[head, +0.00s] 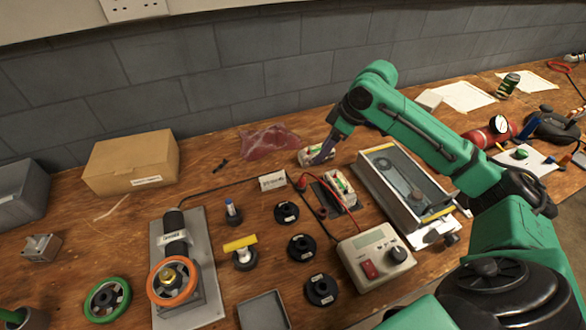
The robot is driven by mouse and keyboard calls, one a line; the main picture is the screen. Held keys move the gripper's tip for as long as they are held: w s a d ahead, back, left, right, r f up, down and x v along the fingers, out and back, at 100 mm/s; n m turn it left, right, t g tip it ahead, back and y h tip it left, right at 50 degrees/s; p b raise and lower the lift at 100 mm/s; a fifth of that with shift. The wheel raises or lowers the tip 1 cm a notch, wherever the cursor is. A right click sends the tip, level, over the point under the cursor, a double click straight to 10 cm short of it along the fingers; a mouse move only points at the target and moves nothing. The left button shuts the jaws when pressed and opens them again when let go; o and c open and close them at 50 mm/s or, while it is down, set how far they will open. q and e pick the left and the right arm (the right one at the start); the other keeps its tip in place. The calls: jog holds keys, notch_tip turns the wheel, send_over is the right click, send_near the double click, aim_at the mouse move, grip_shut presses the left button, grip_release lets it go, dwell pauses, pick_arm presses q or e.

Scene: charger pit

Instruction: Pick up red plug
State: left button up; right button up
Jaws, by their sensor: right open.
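The red plug (301,183) stands just left of the charging pad, with a red lead running from it toward the charger (376,256). My right gripper (322,156) is open and points down behind the plug, above and right of it in the picture. Another white and green block (341,187) sits on the dark pad right of the plug. My left gripper is not in view.
A label card (272,181) stands just left of the plug. Several black round holders (287,213) lie in front. A grey tray with a glass-like lid (405,188) is to the right. A cardboard box (131,163) and a crumpled red bag (269,141) are at the back.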

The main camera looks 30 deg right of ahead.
send_near(304, 178)
notch_tip(304, 178, down, 2)
jog(key=x, duration=0.7)
jog(key=shift+w+a+p, duration=0.35)
jog(key=shift+p, duration=0.05)
jog(key=shift+w+f, duration=0.1)
jog(key=shift+f, duration=0.2)
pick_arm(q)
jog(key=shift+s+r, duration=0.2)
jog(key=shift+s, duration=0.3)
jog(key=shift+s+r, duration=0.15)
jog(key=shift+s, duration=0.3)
pick_arm(e)
grip_shut()
